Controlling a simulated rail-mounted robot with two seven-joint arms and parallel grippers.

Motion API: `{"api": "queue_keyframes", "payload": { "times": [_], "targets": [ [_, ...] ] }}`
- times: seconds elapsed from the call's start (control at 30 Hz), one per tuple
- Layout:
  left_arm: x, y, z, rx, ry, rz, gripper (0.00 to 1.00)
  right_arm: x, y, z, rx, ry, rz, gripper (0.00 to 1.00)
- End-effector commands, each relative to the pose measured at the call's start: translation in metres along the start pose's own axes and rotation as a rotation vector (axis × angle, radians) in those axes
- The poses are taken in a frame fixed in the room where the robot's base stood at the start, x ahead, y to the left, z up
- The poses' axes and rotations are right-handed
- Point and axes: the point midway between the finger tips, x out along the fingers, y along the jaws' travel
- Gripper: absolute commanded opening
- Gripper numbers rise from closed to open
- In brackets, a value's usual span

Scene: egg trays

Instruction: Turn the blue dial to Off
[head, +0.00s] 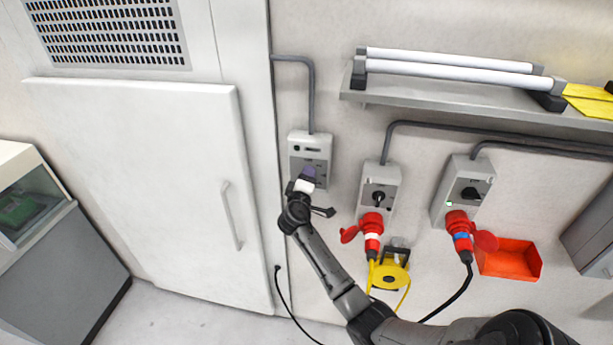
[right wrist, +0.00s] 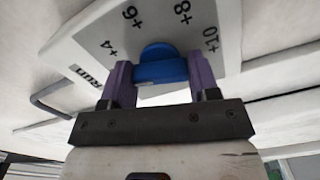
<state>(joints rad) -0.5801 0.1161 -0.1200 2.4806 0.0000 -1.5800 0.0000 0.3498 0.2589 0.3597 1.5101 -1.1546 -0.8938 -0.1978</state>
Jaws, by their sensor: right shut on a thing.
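The blue dial (right wrist: 160,68) sits on the front of a grey control box (head: 316,143) on the wall. The box face also shows in the right wrist view (right wrist: 90,45), with marks +4, +6, +8 and +10 around the dial and a RUN label at its left. My right gripper (head: 307,178) is at the lower part of the box. Its two purple fingers (right wrist: 161,76) are on either side of the dial and shut on it. The gripper hides the dial in the head view, and I cannot see an Off mark. My left gripper is not in view.
A large white door (head: 140,180) with a handle is left of the box. Two grey switch boxes (head: 381,176) (head: 462,178) with red plugs are to the right. A shelf (head: 450,98) with white tubes is above them. A red-orange bin (head: 510,262) hangs lower right.

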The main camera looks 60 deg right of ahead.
Motion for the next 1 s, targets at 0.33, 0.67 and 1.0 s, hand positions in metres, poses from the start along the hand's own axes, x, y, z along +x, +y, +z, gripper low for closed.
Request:
{"api": "queue_keyframes", "payload": {
  "times": [0.33,0.67,1.0],
  "targets": [
    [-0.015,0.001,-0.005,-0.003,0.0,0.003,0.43,0.0,0.001,0.0,-0.204,0.001,0.0,0.32],
    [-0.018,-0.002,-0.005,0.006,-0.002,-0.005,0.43,0.0,0.0,0.0,-0.278,0.001,0.0,0.32],
    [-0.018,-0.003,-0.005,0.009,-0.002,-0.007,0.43,0.0,-0.001,0.0,-0.285,0.001,0.0,0.32]
  ]
}}
